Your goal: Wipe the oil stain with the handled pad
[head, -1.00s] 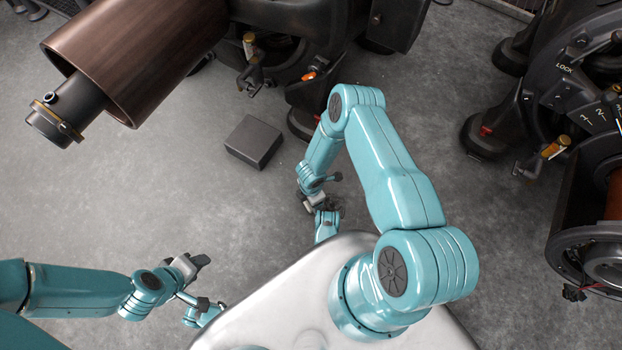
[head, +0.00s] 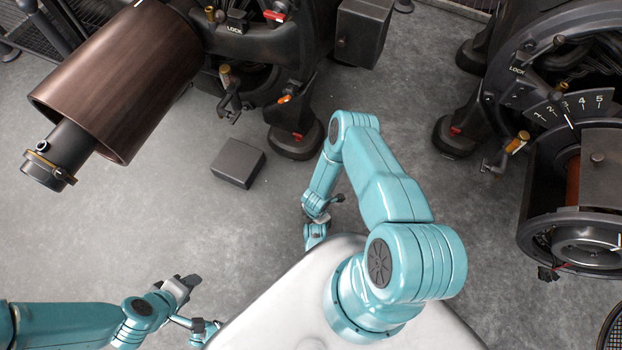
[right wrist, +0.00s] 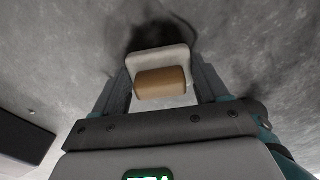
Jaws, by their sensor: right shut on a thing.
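The handled pad (right wrist: 178,54) shows in the right wrist view as a pale block with a tan, rounded handle (right wrist: 160,83). My right gripper (right wrist: 161,90) is shut on the handle, with one dark finger at each side. Beyond the pad, a dark patch (right wrist: 143,36) lies on the grey floor; it looks like the oil stain, though shadow may be part of it. In the head view my right gripper (head: 318,207) is low beside my body, and I cannot make out pad or stain there. My left gripper (head: 181,287) is at lower left, apart from everything; its jaws are unclear.
A dark box (head: 238,162) lies on the floor left of my right arm. A machine with a large brown roller (head: 120,80) stands at upper left. Another dark machine (head: 560,100), with a numbered dial, stands at right. Grey floor (head: 110,220) is clear at left.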

